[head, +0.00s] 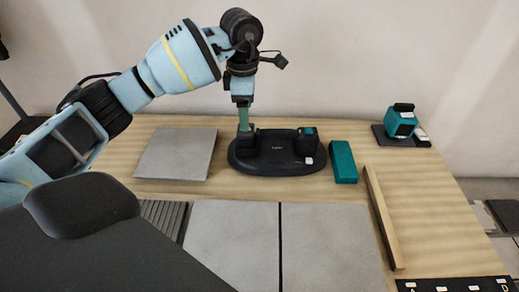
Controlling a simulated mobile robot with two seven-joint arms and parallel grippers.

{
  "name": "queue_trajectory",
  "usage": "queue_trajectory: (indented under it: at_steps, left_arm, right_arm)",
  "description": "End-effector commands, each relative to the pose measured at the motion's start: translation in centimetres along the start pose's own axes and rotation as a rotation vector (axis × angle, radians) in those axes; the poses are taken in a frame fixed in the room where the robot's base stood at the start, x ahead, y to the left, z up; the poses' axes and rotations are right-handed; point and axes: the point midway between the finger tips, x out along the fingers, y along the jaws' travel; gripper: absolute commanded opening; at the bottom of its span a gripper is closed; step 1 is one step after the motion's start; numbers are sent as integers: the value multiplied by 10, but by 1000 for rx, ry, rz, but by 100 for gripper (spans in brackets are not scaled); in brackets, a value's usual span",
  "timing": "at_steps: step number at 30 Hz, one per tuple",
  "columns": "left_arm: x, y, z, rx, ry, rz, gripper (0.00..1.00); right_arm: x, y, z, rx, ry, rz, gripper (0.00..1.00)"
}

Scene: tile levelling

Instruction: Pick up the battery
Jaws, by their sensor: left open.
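A black charging dock (275,166) stands on the wooden table near its back edge. A small black block with a teal top, which looks like a battery (308,140), sits upright at the dock's right end. My left gripper (244,126) points straight down over the dock's left end, left of that block. It is open, and its fingertips are at or just above a dark raised part (246,140) there. I cannot tell whether they touch it or whether it is a second battery. My right gripper is not in view.
A teal block (343,162) lies right of the dock, and a teal and black device (402,123) stands at the back right. A grey tile (177,154) lies left of the dock. Large grey tiles (325,247) and a wooden strip (382,218) are in front.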

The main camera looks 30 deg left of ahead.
Motion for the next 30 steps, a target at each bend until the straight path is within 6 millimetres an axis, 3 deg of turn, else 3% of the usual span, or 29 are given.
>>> queue_trajectory:
  at_steps: [7,15,20,30]
  left_arm:
    - [-2,2,-2,-6,9,3,73]
    - [21,2,-2,-5,9,2,73]
    - [25,2,-2,-5,8,3,73]
    - [66,7,-4,-5,9,2,73]
  right_arm:
    - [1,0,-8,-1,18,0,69]
    - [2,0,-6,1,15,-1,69]
    - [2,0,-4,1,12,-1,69]
    - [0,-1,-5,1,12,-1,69]
